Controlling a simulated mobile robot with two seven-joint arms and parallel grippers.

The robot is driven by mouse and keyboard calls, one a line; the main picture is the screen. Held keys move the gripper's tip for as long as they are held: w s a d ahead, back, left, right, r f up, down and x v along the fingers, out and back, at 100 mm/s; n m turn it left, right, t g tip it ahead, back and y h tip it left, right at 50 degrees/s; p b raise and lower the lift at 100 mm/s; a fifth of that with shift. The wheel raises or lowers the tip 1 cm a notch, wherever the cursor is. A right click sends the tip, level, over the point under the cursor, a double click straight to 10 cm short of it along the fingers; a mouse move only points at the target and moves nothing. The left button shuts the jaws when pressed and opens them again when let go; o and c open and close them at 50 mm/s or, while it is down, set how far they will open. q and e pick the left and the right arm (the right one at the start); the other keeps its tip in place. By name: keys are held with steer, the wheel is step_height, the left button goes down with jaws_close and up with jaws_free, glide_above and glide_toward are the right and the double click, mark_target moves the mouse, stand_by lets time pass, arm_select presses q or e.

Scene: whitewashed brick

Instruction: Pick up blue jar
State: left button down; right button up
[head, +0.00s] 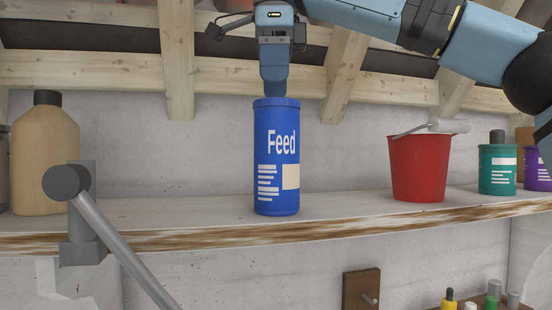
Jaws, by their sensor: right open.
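The blue jar (276,185) is a tall cylinder with "Feed" in white letters and a pale label. It stands upright on the wooden shelf (130,222), near the middle of the head view. My right gripper (275,88) points down from above, directly over the jar's top. Its fingertips are at the jar's rim; whether they touch it I cannot tell. One finger hides the other, so the gap between them is not visible. My left gripper is out of view.
A red bucket (420,172) with a white-gripped handle stands right of the jar, then green (497,178) and purple (536,183) containers. A tan bottle (45,150) stands at the left. A grey metal bar (125,252) crosses in front. Wooden beams (177,60) slope overhead.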

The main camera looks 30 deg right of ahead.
mark_target(274, 115)
steer(key=shift+s+a+f, duration=0.15)
steer(key=shift+s+f, duration=0.2)
steer(key=shift+f, duration=0.35)
steer(key=shift+w+f, duration=0.2)
steer(key=shift+f, duration=2.1)
steer(key=shift+s+a+r, duration=0.1)
steer(key=shift+s, duration=0.1)
steer(key=shift+c, duration=0.3)
steer(key=shift+w, duration=0.15)
steer(key=c, duration=1.6)
steer(key=shift+r, duration=0.1)
